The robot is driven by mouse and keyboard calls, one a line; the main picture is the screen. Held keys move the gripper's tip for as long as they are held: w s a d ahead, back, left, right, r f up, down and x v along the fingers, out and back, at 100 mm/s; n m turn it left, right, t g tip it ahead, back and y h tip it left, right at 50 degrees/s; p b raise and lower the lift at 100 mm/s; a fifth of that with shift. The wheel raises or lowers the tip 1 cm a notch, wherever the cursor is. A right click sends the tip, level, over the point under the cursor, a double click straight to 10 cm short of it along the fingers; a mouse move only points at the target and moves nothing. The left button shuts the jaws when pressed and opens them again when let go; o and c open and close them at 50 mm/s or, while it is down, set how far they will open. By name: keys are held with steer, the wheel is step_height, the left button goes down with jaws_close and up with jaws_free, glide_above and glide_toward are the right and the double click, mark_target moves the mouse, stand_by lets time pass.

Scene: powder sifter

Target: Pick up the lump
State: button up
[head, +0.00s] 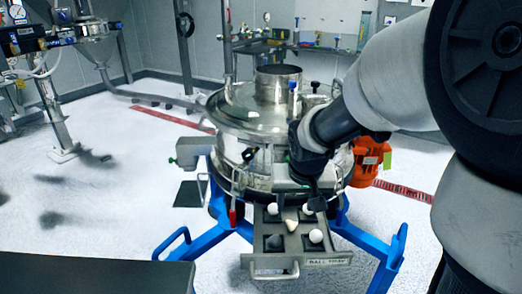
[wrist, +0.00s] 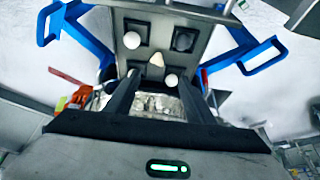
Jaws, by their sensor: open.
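The lump (head: 291,225) is a small off-white, roughly conical piece near the middle of the grey drawer tray (head: 262,262), between its square recesses. In the wrist view the lump (wrist: 156,60) lies just beyond the gap between my fingers, with the tray (wrist: 158,22) around it. My gripper (wrist: 157,82) is open and empty, with one dark finger on each side of the gap. In the head view my gripper (head: 314,203) is above the back of the tray, and its fingertips are hard to make out.
White balls sit in tray recesses: one at front right (head: 315,236), one at back left (head: 273,208), and one at back right (head: 308,210) partly behind my gripper. The front left recess looks empty. The steel sifter (head: 235,120) stands behind, with blue legs (head: 372,240) flanking the tray.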

steer(key=b, duration=0.2)
glide_above(292, 224)
steer(key=s, duration=0.3)
steer(key=f, duration=0.8)
steer(key=shift+w+a+f, duration=0.2)
steer(key=shift+w+a, duration=0.05)
steer(key=shift+a, duration=0.15)
steer(key=shift+d+b+x, duration=0.15)
steer(key=shift+b+x, duration=0.15)
steer(key=shift+x, duration=1.05)
steer(key=shift+d+b+x, duration=0.1)
steer(key=shift+b+x, duration=0.15)
steer(key=shift+x, duration=1.1)
steer(key=shift+r, duration=0.1)
steer(key=shift+c, duration=0.4)
steer(key=c, duration=1)
